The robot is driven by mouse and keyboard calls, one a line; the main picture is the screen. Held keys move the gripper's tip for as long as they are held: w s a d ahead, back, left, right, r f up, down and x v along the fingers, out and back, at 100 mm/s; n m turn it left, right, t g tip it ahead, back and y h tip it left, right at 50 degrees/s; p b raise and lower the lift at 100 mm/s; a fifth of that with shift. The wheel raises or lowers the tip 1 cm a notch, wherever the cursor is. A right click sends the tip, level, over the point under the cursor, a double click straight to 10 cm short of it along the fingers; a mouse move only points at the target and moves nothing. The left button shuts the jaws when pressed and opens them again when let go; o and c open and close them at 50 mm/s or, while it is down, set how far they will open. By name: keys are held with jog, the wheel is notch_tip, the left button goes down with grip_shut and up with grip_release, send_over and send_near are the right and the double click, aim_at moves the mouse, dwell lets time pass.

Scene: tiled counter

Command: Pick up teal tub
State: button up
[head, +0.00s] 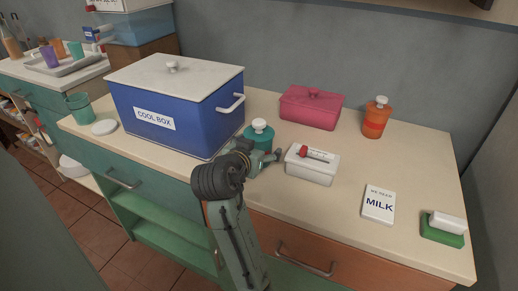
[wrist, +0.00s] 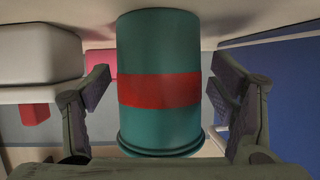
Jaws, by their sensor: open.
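The teal tub (head: 259,136) stands on the counter beside the blue cool box, with a white knobbed lid on top in the head view. In the wrist view the teal tub (wrist: 160,55) shows close up, with a red band around its middle. My gripper (wrist: 165,100) is open, with one finger on each side of the tub. Gaps show between the tub and both fingers. In the head view my gripper (head: 262,158) is low at the front of the tub and hides its lower part.
The blue cool box (head: 190,110) stands close on the left. A white container (head: 311,169) with a red and white item on its lid stands close on the right. A pink box (head: 311,107), an orange jar (head: 376,118) and a milk card (head: 379,205) stand farther right.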

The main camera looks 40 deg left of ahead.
jog(key=shift+c, duration=0.5)
jog(key=c, duration=1.3)
jog(key=shift+r, duration=0.1)
jog(key=shift+c, duration=0.4)
jog(key=shift+r, duration=0.1)
